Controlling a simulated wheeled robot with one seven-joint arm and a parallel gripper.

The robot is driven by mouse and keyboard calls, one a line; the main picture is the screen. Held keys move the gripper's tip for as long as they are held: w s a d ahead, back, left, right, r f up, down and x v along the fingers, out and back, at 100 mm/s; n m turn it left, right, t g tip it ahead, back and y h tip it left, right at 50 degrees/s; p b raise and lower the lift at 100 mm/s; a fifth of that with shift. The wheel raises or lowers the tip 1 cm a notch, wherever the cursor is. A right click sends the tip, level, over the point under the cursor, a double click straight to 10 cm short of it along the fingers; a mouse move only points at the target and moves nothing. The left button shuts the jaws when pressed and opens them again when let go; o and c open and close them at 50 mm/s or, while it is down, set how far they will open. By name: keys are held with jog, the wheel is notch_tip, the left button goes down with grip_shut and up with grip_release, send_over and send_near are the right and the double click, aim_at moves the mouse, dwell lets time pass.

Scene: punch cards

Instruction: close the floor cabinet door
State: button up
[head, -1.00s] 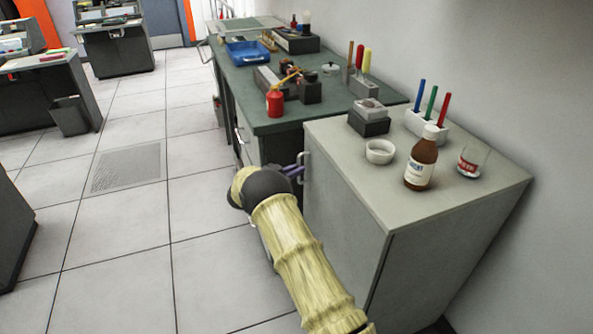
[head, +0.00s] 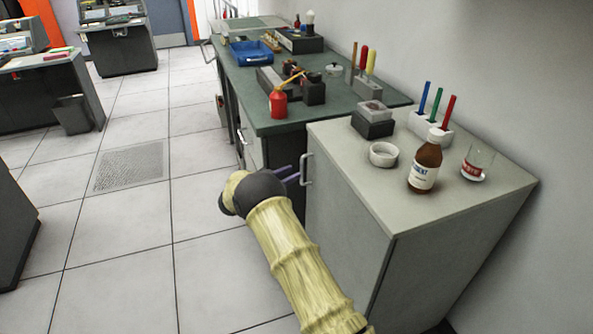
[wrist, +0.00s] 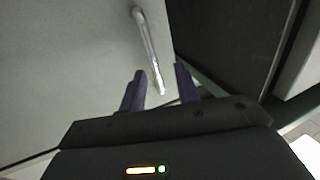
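The floor cabinet (head: 450,268) is grey with a pale top and stands at the right in the head view. Its door (head: 345,220) faces left and looks flush or nearly flush with the body; a small gap cannot be ruled out. An upright metal handle (head: 307,169) is near the door's far edge. My gripper (head: 292,174) is just left of the handle, its dark purple fingers apart. In the wrist view, my gripper (wrist: 160,78) is open, and the handle (wrist: 148,45) shows between and beyond the fingers. I see no grip on it.
A green-topped desk (head: 265,128) stands just beyond the cabinet. The tiled floor (head: 120,235) to the left is clear.

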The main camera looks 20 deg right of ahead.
jog(key=v, duration=1.3)
jog(key=shift+a+p, duration=0.25)
jog(key=shift+p, duration=0.05)
jog(key=shift+r, duration=0.15)
